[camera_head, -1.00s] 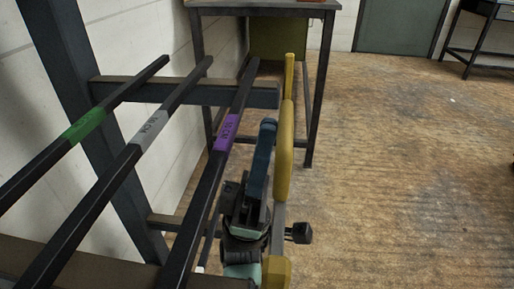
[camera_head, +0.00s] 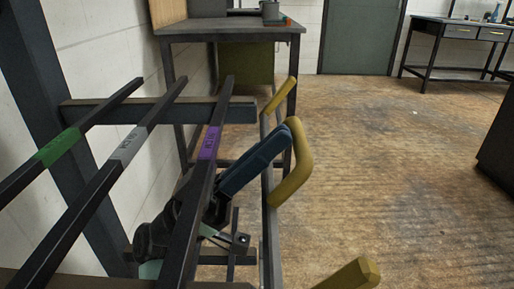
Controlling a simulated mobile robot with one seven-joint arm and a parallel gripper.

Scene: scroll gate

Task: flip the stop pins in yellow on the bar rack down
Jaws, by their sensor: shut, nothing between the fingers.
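Several yellow stop pins stand along the right side of the bar rack (camera_head: 185,112). The far pin (camera_head: 280,95) slants up to the right. The near pin (camera_head: 352,275) slants up to the right at the bottom edge, partly cut off. My gripper (camera_head: 285,135), with blue fingers, is shut and empty. It reaches up from the lower left, its tip against or just beside the middle pin's left side; exact contact is unclear. The purple-tagged bar hides part of my wrist.
Three dark bars with green (camera_head: 59,147), grey (camera_head: 128,148) and purple (camera_head: 209,143) tags lie across the rack. A workbench (camera_head: 230,27) stands behind. The wall is close on the left. The floor (camera_head: 400,170) on the right is open.

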